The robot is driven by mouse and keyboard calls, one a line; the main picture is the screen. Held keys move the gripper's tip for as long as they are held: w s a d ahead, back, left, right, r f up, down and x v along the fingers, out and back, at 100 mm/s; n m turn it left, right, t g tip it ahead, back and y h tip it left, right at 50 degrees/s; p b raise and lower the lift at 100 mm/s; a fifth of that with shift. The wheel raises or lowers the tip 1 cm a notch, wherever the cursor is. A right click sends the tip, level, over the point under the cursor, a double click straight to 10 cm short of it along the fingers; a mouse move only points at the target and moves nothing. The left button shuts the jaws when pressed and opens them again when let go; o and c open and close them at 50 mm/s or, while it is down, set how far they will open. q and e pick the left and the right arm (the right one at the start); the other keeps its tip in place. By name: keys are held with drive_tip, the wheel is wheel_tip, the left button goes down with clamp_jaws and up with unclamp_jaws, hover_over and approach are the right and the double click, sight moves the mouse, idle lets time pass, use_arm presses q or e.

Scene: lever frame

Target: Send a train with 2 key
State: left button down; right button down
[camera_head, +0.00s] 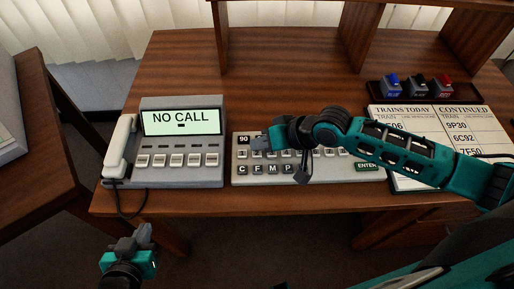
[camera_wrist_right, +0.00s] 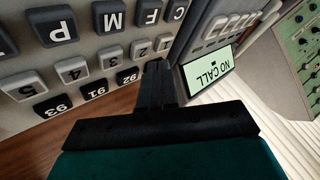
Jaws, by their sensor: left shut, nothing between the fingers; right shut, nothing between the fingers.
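The grey keyboard (camera_head: 350,173) lies on the desk, partly hidden by my right arm. My right gripper (camera_head: 262,143) is shut and empty over its left end. In the right wrist view the keyboard appears upside down, and the shut fingertips (camera_wrist_right: 156,66) are close to the 1 key (camera_wrist_right: 164,43). The 2 key (camera_wrist_right: 140,50) is just left of them there. I cannot tell whether the fingers touch a key. The ENTER key (camera_head: 367,167) is at the keyboard's right. My left gripper (camera_head: 143,232) is shut and empty, low at the left, in front of the desk.
A phone console (camera_head: 181,173) reading NO CALL, with a white handset (camera_head: 121,147), stands left of the keyboard. Train list sheets (camera_head: 440,118) lie at right, partly covered by my arm. Blue, black and red stamp-like items (camera_head: 418,85) sit behind. The desk (camera_head: 180,65) is clear behind the console.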

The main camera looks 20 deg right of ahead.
sight(261, 154)
wheel_tip(261, 154, up, 3)
drive_tip(key=p, duration=0.3)
drive_tip(key=shift+r, duration=0.95)
